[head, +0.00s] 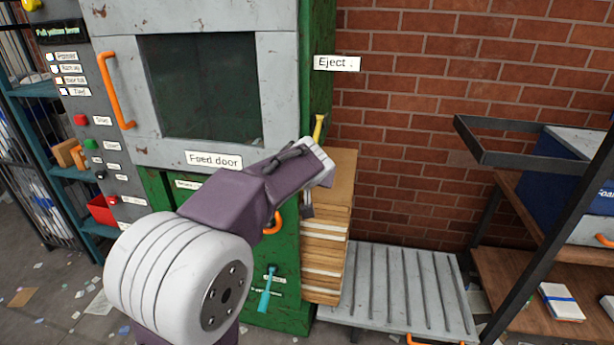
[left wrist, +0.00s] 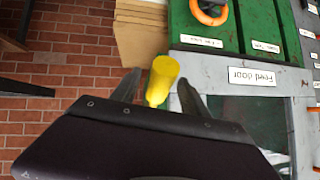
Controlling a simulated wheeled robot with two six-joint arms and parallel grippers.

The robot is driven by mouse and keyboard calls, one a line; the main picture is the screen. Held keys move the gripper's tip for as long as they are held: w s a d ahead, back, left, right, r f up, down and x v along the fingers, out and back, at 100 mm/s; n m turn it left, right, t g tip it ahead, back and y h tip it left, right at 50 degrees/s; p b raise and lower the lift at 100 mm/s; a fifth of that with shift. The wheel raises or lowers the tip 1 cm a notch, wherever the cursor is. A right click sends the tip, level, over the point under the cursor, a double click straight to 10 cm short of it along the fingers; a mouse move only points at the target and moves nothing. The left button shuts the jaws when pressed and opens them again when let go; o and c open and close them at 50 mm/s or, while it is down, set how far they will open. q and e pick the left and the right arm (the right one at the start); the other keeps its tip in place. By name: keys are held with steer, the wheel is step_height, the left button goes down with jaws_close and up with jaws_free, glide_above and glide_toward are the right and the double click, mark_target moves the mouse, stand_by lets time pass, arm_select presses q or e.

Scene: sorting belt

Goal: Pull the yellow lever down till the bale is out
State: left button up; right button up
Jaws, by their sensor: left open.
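The yellow lever (head: 318,129) sticks out on the right side of the green press, below the "Eject" label (head: 337,63). My left gripper (head: 314,168) is at the lever, partly hiding it. In the left wrist view the lever's yellow end (left wrist: 162,78) shows between the two dark fingers of my open left gripper (left wrist: 158,84); I cannot tell if they touch it. The bale, a tall layered cardboard block (head: 326,238), protrudes from the press's right side, beside the ribbed grey table. It also shows in the left wrist view (left wrist: 138,35). My right gripper is not in view.
The ribbed grey table (head: 405,290) is empty. The feed door (head: 205,90) with its orange handle (head: 116,90) looks shut. A teal lever (head: 266,290) sits low on the press. A shelf (head: 535,250) with a blue box stands at the right.

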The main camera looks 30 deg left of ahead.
arm_select(q)
steer(key=v, duration=0.9)
steer(key=shift+r, duration=0.1)
steer(key=s+d+f+m+g+h+p, duration=0.1)
steer(key=s+d+f+g+h+p, duration=0.1)
steer(key=s+f, duration=0.7)
steer(key=s+d+f+m+g+h+p, duration=0.1)
steer(key=s+d+f+g+h+p, duration=0.2)
steer(key=s+f, duration=0.5)
step_height(320, 180, down, 8)
steer(key=d+g+p, duration=0.1)
steer(key=d+g, duration=0.1)
steer(key=g, duration=0.1)
steer(key=shift+s+d+f+g+p, duration=0.2)
steer(key=shift+s+g+p, duration=0.1)
steer(key=shift+s, duration=0.1)
stand_by(0.7)
